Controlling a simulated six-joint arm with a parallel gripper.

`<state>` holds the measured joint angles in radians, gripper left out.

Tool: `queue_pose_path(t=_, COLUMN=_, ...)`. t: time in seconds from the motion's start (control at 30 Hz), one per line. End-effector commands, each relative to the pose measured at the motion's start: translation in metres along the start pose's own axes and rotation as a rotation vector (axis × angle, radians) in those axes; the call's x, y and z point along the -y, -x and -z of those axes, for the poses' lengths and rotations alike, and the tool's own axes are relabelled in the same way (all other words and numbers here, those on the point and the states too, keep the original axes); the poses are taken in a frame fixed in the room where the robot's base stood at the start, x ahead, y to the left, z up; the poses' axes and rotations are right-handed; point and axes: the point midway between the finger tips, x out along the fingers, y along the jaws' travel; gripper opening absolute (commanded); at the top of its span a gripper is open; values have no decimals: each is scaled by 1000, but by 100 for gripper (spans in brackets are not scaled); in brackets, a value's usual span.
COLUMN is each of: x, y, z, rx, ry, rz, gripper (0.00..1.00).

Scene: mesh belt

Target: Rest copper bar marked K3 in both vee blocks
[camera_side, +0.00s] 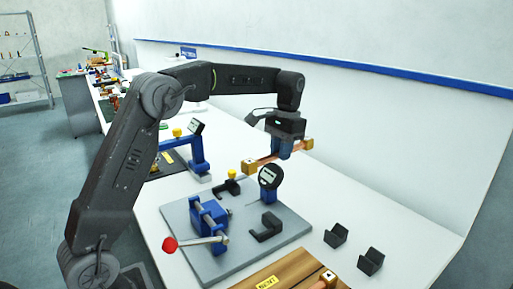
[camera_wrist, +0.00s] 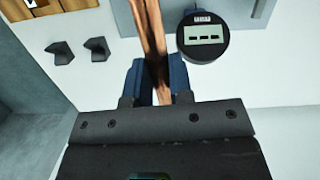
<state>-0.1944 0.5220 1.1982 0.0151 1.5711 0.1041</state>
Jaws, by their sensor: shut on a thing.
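My gripper (camera_side: 284,152) is shut on a copper bar (camera_side: 266,160) and holds it in the air above the back of the grey plate. The bar has brass-coloured ends; any mark on it is too small to read. In the wrist view the bar (camera_wrist: 154,38) runs up from between the blue fingers (camera_wrist: 161,84), and its far end is out of frame. Two black vee blocks, a nearer one (camera_side: 371,262) and a farther one (camera_side: 337,236), stand empty on the white table at right. They also show at upper left in the wrist view (camera_wrist: 60,52) (camera_wrist: 97,49).
The grey plate (camera_side: 290,226) carries a blue vise (camera_side: 208,220) with a red-knobbed handle, a digital dial gauge (camera_side: 270,177) and black brackets (camera_side: 266,228). A wooden board (camera_side: 292,270) with a yellow label and another copper bar lies in front. The table right of the plate is mostly clear.

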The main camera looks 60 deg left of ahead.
Motion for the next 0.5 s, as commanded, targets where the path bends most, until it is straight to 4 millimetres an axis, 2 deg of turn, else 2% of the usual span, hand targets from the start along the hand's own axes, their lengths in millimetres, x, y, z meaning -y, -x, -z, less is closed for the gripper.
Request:
queue_pose_path(t=0.2, x=-50, y=2, z=21, rx=-2, ry=334, rz=-52, gripper=0)
queue_pose_path(t=0.5, x=-120, y=1, z=39, rx=-2, ry=800, rz=-124, gripper=0)
